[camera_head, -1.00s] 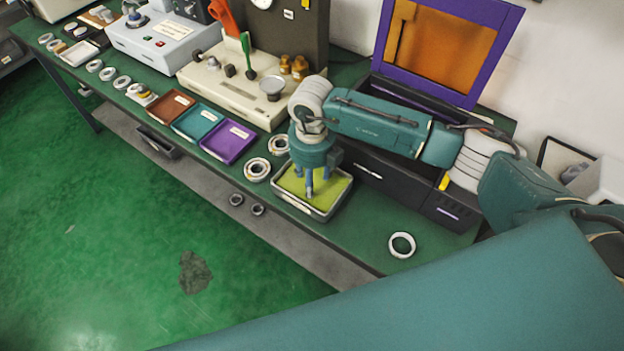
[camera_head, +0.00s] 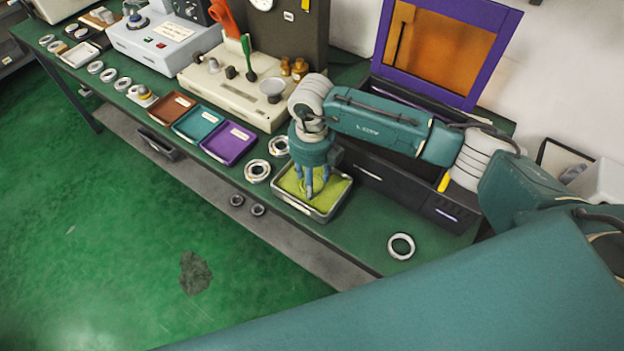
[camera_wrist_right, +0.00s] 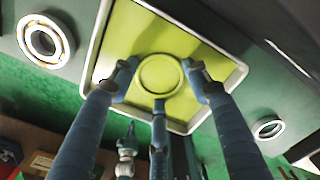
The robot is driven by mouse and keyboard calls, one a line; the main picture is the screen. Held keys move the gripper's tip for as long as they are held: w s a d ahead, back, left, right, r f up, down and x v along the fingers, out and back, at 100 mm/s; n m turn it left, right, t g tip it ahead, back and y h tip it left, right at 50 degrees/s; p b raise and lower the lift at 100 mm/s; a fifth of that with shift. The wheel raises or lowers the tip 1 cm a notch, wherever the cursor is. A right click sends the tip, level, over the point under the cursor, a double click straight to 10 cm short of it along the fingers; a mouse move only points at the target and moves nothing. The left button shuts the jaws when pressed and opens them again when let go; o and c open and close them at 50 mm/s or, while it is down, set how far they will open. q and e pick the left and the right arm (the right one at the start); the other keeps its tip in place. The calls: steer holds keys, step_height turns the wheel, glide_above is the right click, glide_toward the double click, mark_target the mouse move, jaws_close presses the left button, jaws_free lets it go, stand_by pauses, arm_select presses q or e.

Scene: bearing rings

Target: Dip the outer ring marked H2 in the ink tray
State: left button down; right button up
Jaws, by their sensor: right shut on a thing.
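The ink tray (camera_head: 337,203) is a grey rectangular tray with a yellow-green pad, near the bench's front edge. My right gripper (camera_head: 310,190) points down into it. In the right wrist view, its three fingertips (camera_wrist_right: 161,82) surround a thin ring (camera_wrist_right: 160,56) of the same yellow-green colour as the pad, and the gripper is shut on it. The ring lies at or just above the pad; I cannot tell the exact gap. No H2 mark is readable on it. My left gripper is not in view.
Two pale bearing rings (camera_head: 257,171) lie just left of the tray, and a white ring (camera_head: 401,246) lies to its right. Brown, teal and purple trays (camera_head: 229,143) stand farther left. A black cabinet (camera_head: 410,192) stands behind. Bench between tray and right ring is clear.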

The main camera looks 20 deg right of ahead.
steer(key=shift+r+p, duration=2.15)
steer(key=shift+r, duration=1.5)
steer(key=shift+r, duration=0.1)
